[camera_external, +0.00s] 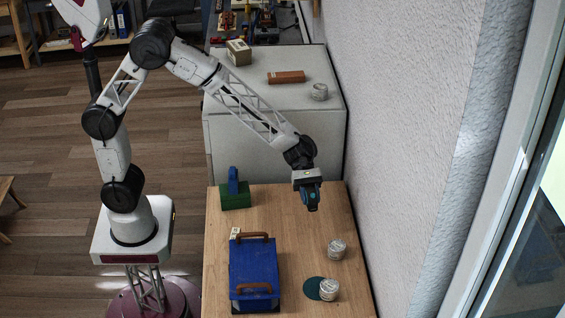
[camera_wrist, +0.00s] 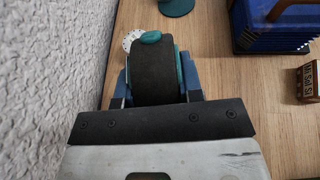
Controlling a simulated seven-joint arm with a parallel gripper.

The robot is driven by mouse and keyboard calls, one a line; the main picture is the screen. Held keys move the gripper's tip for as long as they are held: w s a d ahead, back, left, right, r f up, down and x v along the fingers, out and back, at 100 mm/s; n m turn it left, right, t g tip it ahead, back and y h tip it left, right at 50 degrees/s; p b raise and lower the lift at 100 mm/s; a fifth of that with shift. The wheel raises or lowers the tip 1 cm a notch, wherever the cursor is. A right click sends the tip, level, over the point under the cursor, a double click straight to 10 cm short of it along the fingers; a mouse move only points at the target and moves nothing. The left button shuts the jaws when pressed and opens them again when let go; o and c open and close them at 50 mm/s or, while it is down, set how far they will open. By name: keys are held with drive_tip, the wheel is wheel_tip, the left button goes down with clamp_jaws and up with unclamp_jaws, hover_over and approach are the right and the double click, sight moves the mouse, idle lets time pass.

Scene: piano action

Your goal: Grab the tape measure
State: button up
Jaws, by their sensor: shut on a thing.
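The tape measure (camera_wrist: 153,72) shows in the wrist view as a rounded black body with teal on its right side and top. It sits between the blue fingers of my gripper (camera_wrist: 155,88), which is shut on it. In the external view my gripper (camera_external: 307,192) points down and holds the dark tape measure (camera_external: 313,205) above the wooden table, near its back right part. The fingers hide part of the tape measure there.
Two whitish cans (camera_external: 337,250) (camera_external: 330,290) and a teal disc (camera_external: 312,289) are at the right. A textured wall (camera_external: 420,120) borders the right side.

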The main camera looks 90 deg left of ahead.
sight(311, 189)
drive_tip(key=shift+r, duration=2.7)
